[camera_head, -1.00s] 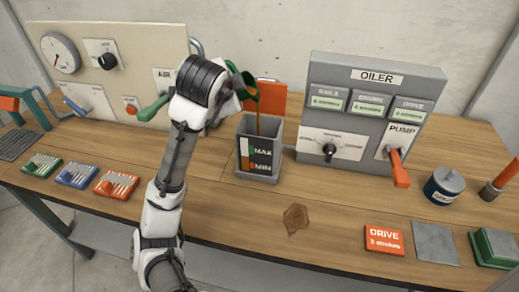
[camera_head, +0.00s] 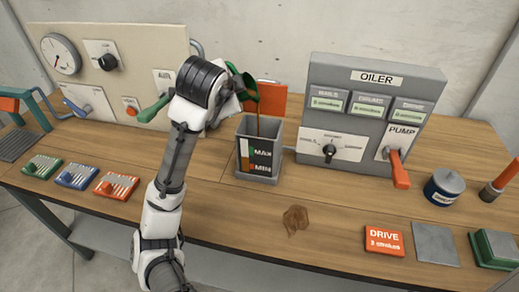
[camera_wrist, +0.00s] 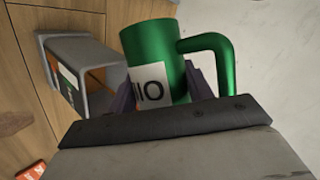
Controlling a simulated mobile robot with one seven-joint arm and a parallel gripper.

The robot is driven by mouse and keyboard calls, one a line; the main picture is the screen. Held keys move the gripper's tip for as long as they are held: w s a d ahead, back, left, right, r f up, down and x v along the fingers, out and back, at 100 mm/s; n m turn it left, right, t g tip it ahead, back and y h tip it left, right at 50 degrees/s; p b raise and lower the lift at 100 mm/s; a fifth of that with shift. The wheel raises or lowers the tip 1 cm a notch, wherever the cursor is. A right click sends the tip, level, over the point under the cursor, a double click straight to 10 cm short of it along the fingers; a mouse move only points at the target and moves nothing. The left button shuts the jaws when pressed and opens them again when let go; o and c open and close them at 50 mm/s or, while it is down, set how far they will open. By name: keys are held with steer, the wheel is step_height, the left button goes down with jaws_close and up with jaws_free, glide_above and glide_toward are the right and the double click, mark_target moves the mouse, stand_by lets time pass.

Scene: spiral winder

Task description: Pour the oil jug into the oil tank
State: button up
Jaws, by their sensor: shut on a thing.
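The tank's front has MAX and MIN marks, with an orange level in the gauge strip (camera_head: 245,164). My gripper (camera_wrist: 163,95) is shut on the jug's body, as the wrist view shows. The jug (camera_wrist: 153,48) has a white label and a green handle there. The tank's open top also shows in the wrist view (camera_wrist: 82,68). My wrist hides part of the jug in the head view.
The grey oiler panel (camera_head: 385,85) with a dial and red pump lever (camera_head: 399,170) stands right of the tank. An orange-red board (camera_head: 272,98) is behind it. The air panel (camera_head: 130,50) is at left.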

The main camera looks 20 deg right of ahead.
steer(key=shift+f, duration=0.1)
stand_by(0.3)
steer(key=shift+b, duration=0.4)
steer(key=shift+d+f+m+t+y+b, duration=0.1)
steer(key=shift+f+m+t+y+b, duration=0.15)
steer(key=shift+m+t+y+b, duration=0.25)
stand_by(2.7)
steer(key=shift+s+f+y+b, duration=0.15)
steer(key=shift+y+b, duration=0.15)
steer(key=shift+b, duration=0.2)
steer(key=shift+d+f, duration=0.1)
stand_by(1.4)
steer(key=shift+f+m+t+b, duration=0.1)
steer(key=shift+m+t+b, duration=0.3)
steer(key=shift+b, duration=0.05)
stand_by(1.5)
